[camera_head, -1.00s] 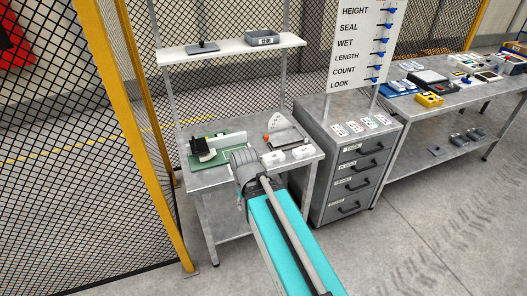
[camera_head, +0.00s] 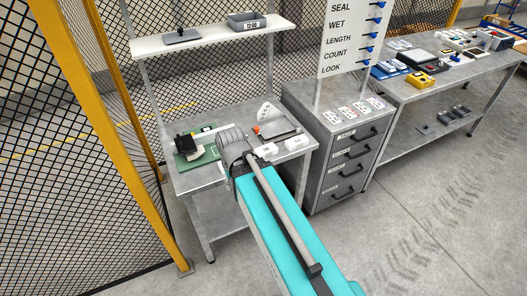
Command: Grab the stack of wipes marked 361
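Two small white packs, which look like stacks of wipes, lie on the front right of the small grey table (camera_head: 225,190). One is the left pack (camera_head: 267,151), close to my arm, and the other is the right pack (camera_head: 295,143), near the table's right edge. Small dark marks on them are too small to read, so I cannot tell which is 361. My turquoise arm reaches up from the bottom over the table's front, its grey joint left of the packs. My gripper is not visible; the arm may hide it.
A green board (camera_head: 195,160) with a black and cream device (camera_head: 187,145) lies at the table's left. A grey plate with a red knob (camera_head: 257,130) sits behind the packs. A shelf (camera_head: 210,37) hangs above. A drawer cabinet (camera_head: 345,150) stands right, a yellow post (camera_head: 120,130) left.

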